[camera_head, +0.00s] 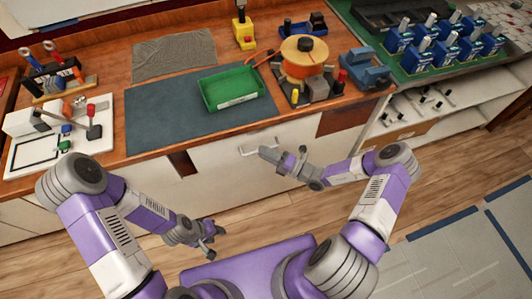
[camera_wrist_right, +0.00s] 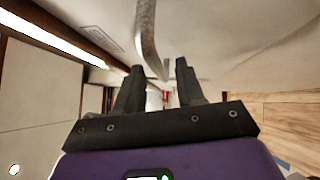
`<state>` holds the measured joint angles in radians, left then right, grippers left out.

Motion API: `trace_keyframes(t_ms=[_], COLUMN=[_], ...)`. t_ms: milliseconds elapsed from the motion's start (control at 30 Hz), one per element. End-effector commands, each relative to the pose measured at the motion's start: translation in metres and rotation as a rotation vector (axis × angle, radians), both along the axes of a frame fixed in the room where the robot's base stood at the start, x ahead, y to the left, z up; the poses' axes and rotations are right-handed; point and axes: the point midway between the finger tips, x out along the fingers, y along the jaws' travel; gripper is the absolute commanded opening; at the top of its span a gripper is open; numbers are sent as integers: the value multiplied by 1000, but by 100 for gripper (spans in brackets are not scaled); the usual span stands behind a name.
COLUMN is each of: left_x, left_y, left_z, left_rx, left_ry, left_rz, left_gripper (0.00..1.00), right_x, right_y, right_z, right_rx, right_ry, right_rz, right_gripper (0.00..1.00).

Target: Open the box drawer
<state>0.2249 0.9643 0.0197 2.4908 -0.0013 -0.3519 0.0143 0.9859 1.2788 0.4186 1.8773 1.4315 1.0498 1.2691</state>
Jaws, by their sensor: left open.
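The white drawer front (camera_head: 225,168) is below the wooden counter, with a pale metal bar handle (camera_head: 250,150) near its upper right; it appears shut. The handle also shows in the right wrist view (camera_wrist_right: 147,38), curving down toward the space between my fingertips. My right gripper (camera_head: 270,156) is at the right end of the handle. In its wrist view (camera_wrist_right: 158,78) its two dark fingers are apart, with nothing clamped; whether they touch the handle I cannot tell. My left gripper (camera_head: 213,234) hangs low to the left, open and away from the drawer.
The counter above holds a green tray (camera_head: 232,88) on a dark mat (camera_head: 160,115), an orange round fixture (camera_head: 304,60) and a blue vise-like tool (camera_head: 366,72). A shelf unit (camera_head: 420,115) stands at the right. Wooden floor (camera_head: 240,220) is clear before the drawer.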

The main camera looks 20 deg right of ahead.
Motion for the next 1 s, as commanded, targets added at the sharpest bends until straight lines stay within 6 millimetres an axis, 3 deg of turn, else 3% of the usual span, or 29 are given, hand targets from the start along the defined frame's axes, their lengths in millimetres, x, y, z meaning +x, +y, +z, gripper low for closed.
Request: trace_keyframes(t_ms=[133,400,1000], left_x=[0,0,0], left_y=[0,0,0], left_z=[0,0,4], left_rx=[0,0,0], left_ry=[0,0,0], left_rz=[0,0,0], left_gripper=[43,43,43], right_x=[0,0,-8], right_y=[0,0,7], right_z=[0,0,1], right_rx=[-1,-1,0], right_ry=[-1,-1,1], right_rz=[0,1,18], right_gripper=[38,0,0])
